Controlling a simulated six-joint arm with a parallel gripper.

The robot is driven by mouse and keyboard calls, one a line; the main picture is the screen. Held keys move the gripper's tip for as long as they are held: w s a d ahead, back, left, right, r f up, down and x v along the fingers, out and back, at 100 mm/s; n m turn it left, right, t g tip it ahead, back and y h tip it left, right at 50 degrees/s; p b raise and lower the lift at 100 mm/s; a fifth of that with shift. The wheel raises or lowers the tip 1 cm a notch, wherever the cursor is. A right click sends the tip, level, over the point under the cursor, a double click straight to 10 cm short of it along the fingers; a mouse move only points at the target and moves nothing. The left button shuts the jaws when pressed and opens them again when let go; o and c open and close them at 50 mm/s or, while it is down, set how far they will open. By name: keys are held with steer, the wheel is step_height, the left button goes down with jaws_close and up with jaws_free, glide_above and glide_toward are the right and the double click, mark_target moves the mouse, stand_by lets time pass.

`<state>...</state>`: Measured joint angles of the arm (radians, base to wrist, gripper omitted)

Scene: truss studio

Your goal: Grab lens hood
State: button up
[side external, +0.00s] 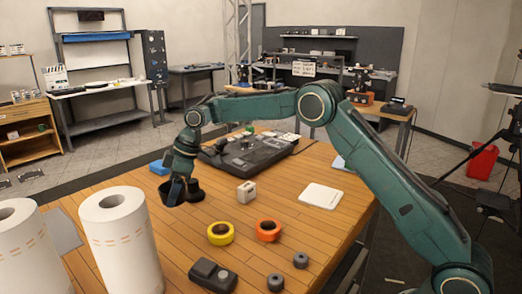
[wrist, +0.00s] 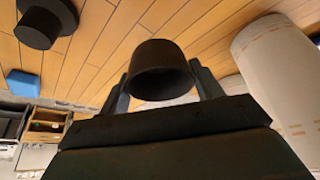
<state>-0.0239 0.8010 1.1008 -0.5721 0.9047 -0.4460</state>
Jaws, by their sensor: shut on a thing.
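The lens hood (wrist: 161,66) is a black, cup-shaped ring. In the wrist view it sits between the two fingers of my gripper (wrist: 162,84), which is shut on it. In the side view my gripper (side external: 178,184) points down at the far left part of the table, with the dark hood (side external: 168,194) at its fingertips. Whether the hood touches the table or hangs just above it is hard to tell. A second black round piece (side external: 194,191) with a wide flange stands right beside it; it also shows at the wrist view's upper left (wrist: 39,27).
Two white paper rolls (side external: 122,240) stand at the front left. Bare wood lies in front of the hood.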

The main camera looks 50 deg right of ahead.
steer(key=shift+r, duration=0.9)
